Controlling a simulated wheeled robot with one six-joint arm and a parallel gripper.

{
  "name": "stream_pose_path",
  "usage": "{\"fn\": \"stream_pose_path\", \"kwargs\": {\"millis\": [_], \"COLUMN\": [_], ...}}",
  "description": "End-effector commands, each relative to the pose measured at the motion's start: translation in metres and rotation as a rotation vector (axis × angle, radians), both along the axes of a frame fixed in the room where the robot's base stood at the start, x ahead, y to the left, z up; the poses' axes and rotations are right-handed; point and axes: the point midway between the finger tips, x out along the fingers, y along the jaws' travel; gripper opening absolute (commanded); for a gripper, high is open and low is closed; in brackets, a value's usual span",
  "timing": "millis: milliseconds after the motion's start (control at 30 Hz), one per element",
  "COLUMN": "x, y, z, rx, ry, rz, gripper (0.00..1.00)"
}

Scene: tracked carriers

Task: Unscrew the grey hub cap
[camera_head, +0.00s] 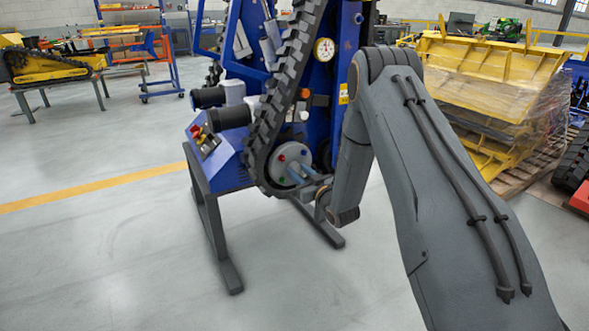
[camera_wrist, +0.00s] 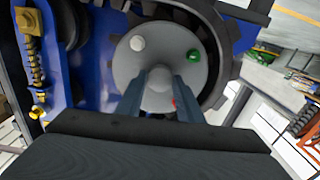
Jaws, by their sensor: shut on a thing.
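A round grey hub plate (camera_wrist: 125,68) sits inside the black track loop of the blue carrier; it also shows in the head view (camera_head: 290,152). A white knob (camera_wrist: 137,43), a green knob (camera_wrist: 193,54) and a partly hidden red knob (camera_wrist: 174,103) stand around its face. The grey hub cap (camera_wrist: 160,99) is at the middle of the plate, between my fingers. My gripper (camera_wrist: 171,76) faces the plate and is shut on this cap. The fingers and palm hide part of the cap, and I cannot tell whether it has turned.
The black track (camera_head: 285,75) rises over the hub, close to my gripper. A control box (camera_head: 215,150) with buttons stands to the left, above dark support legs (camera_head: 215,235). Yellow wrapped parts (camera_head: 490,90) lie on a pallet at right. The floor at front left is clear.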

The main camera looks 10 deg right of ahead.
Motion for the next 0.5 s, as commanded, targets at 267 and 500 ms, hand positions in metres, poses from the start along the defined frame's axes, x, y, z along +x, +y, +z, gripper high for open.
{"fn": "stream_pose_path", "kwargs": {"millis": [267,500], "x": [-0.0001,-0.0001], "y": [0.0001,0.0001], "z": [0.0001,-0.0002], "rx": [-0.336,-0.625], "ry": [-0.109,-0.203], "rz": [0.000,-0.001], "gripper": [0.14,0.14]}}
